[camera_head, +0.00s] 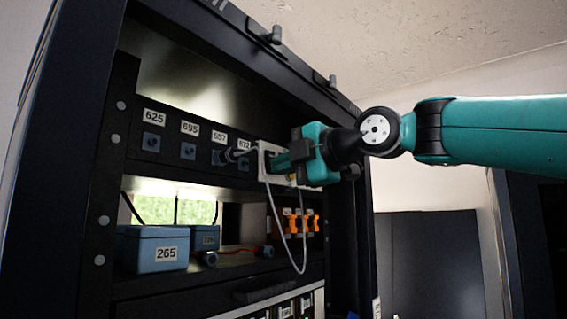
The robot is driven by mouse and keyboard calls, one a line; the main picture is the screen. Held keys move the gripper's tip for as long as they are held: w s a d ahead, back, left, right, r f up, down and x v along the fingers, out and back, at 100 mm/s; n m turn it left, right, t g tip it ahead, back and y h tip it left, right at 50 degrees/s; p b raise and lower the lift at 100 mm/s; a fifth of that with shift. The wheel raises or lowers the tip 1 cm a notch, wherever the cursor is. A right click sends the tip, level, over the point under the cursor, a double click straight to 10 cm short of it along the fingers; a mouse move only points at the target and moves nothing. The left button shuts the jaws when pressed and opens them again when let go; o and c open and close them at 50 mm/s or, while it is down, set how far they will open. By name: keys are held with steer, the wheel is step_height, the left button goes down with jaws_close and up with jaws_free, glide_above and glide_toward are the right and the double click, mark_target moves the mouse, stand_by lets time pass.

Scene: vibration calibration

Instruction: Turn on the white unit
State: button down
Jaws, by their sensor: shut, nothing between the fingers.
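The white unit (262,160) is a small white box on the rack's upper panel, at the right end of the row of labelled blue sockets. A dark cylindrical connector sticks out to its left, and a white cable (272,207) hangs from it in a loop. My gripper (279,163) is teal and black, shut and empty. Its fingers point left, right at the front of the unit. They cover most of the unit, so its switch is hidden, and I cannot tell whether they touch it.
A dark rack (120,160) surrounds the unit. Below are a blue box labelled 265 (151,252), a smaller blue box (206,238) and orange connectors (303,222). The rack's right post (347,240) stands just below my arm. Open room lies at the right.

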steer(key=b, duration=0.2)
steer(key=f+b, duration=0.1)
steer(key=b, duration=0.1)
steer(key=shift+w+a+f+t+y, duration=0.1)
steer(key=shift+w+a+t+y, duration=0.1)
steer(key=shift+t+y, duration=0.15)
steer(key=shift+r+y, duration=0.25)
steer(key=shift+r, duration=0.2)
steer(key=f+b+v, duration=0.1)
steer(key=b+v, duration=0.6)
steer(key=v, duration=0.7)
steer(key=shift+f, duration=0.3)
steer(key=shift+s, duration=0.15)
